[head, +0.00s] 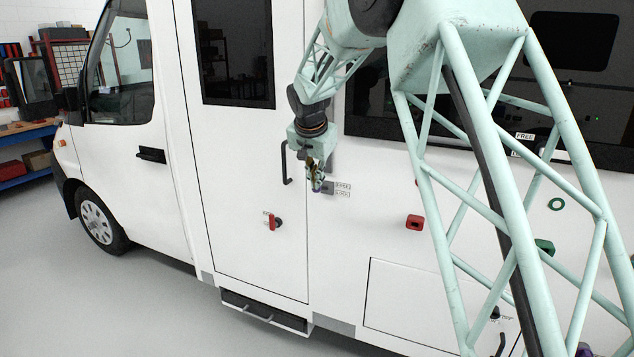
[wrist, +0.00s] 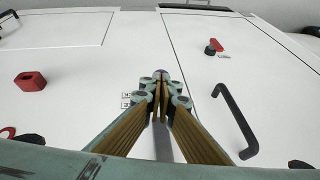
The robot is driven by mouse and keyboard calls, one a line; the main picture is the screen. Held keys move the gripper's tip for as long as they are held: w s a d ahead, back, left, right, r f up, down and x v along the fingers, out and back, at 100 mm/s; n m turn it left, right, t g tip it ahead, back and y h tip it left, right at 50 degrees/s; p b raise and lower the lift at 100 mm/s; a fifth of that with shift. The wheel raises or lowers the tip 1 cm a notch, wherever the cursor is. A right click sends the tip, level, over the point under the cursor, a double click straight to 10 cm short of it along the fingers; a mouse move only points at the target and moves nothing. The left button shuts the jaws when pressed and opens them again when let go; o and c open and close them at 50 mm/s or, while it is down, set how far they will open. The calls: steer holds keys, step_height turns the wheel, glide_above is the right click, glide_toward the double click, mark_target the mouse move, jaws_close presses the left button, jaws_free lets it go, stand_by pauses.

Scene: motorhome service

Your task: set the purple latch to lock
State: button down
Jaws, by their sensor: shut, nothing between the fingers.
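My gripper (head: 318,187) is shut and empty, at the white side of the motorhome just right of the door's black handle. In the wrist view its fingertips (wrist: 161,84) meet in front of a small grey part. A small patch of purple, probably the purple latch (head: 316,184), shows among the fingers in the head view. The fingers hide most of it, so I cannot tell its setting or whether they touch it. A grey plate (head: 328,188) is beside the fingertips. Two small labels (head: 343,190) stand one above the other right of it; the lower seems to read LOCK.
The black door handle (head: 286,163) is close to my gripper; it also shows in the wrist view (wrist: 236,120). A red rotary handle (head: 272,221) is on the door below. A red block (head: 414,222) is on the wall to the right. A step (head: 264,312) juts out below the door.

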step_height(320, 180, down, 11)
steer(key=s+b, duration=0.2)
steer(key=b, duration=0.7)
steer(key=shift+a+f+b, duration=0.2)
steer(key=shift+a+b, duration=0.1)
steer(key=shift+b, duration=0.1)
steer(key=shift+r, duration=0.15)
stand_by(0.3)
steer(key=s+a+r, duration=0.2)
steer(key=s+r, duration=0.1)
steer(key=s, duration=0.9)
steer(key=shift+s+r, duration=0.15)
steer(key=shift+s, duration=0.05)
stand_by(0.4)
